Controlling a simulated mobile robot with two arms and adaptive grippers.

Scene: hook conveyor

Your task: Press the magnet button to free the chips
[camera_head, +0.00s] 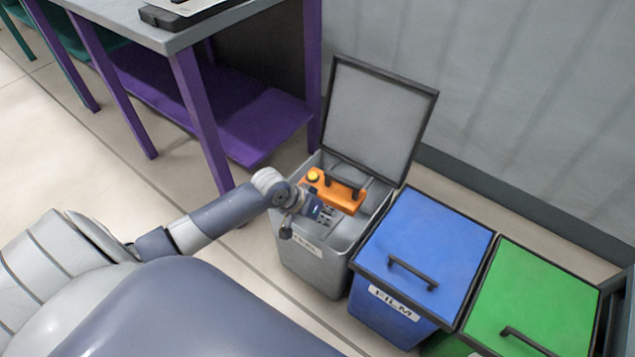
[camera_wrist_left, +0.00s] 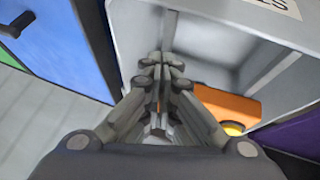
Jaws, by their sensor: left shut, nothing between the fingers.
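An orange magnet block (camera_head: 344,194) with a dark handle and a yellow button (camera_head: 313,175) sits inside the open grey bin (camera_head: 312,260). In the left wrist view the orange block (camera_wrist_left: 228,104) and its yellow button (camera_wrist_left: 233,129) show right of the fingers, partly hidden by my gripper. My left gripper (camera_head: 325,213) reaches over the bin beside the block, on its near side. In the left wrist view its fingers (camera_wrist_left: 165,62) are closed together and empty. I cannot make out any chips. My right gripper is not in view.
The grey bin's lid (camera_head: 375,120) stands open at its back. A closed blue bin (camera_head: 425,255) labelled FILM and a closed green bin (camera_head: 530,300) stand to the right. A table with purple legs (camera_head: 200,120) is at the upper left. A wall runs behind the bins.

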